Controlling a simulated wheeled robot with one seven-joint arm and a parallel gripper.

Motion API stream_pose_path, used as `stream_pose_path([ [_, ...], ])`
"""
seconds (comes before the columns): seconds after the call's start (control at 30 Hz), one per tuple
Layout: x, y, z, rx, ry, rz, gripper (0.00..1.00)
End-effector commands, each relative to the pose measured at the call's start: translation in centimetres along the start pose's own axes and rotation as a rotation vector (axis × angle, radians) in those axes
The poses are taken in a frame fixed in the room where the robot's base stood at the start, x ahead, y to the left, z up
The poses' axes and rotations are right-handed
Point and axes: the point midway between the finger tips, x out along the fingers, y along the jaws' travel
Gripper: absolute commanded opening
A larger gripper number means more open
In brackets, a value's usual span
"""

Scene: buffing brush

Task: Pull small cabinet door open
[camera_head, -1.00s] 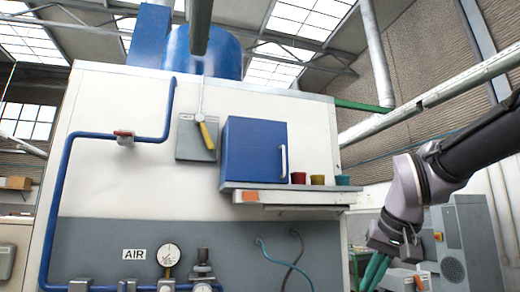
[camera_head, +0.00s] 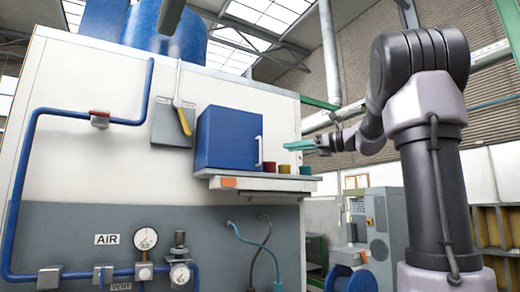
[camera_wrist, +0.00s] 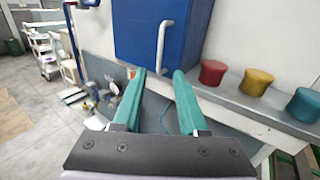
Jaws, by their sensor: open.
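The small blue cabinet (camera_head: 228,138) stands on a shelf on the white machine wall, with its door shut. Its white vertical handle (camera_head: 259,151) is at the right side of the front. In the wrist view the blue door (camera_wrist: 140,35) is ahead, with the handle (camera_wrist: 162,47) just beyond and between my fingertips. My gripper (camera_head: 301,146) has teal fingers and is to the right of the handle in the head view, pointing left. In the wrist view my gripper (camera_wrist: 159,75) is open and empty, apart from the handle.
Red (camera_wrist: 213,72), yellow (camera_wrist: 256,82) and teal (camera_wrist: 303,104) pots stand on the shelf (camera_wrist: 235,101) right of the cabinet. A lever with a yellow handle (camera_head: 185,122) is left of the cabinet. Blue pipes and gauges (camera_head: 145,238) are lower left.

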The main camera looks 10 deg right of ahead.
Motion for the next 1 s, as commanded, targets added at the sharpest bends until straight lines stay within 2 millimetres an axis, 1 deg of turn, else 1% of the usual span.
stream_pose_path([
  [0.07, 0.3, -0.3, 0.4, 0.014, -0.015, 0.001, 0.42],
  [0.17, 1.6, -0.2, 0.4, 0.016, -0.015, 0.004, 0.42],
  [0.5, 8.0, -0.1, 0.4, 0.013, -0.012, 0.005, 0.42],
  [0.6, 9.3, -0.1, 0.4, 0.011, -0.012, 0.003, 0.42],
  [0.7, 10.2, -0.2, 0.4, 0.012, -0.011, 0.002, 0.42],
  [0.8, 10.6, -0.1, 0.4, 0.012, -0.012, 0.001, 0.42],
  [1.0, 10.7, -0.1, 0.4, 0.012, -0.012, 0.001, 0.42],
])
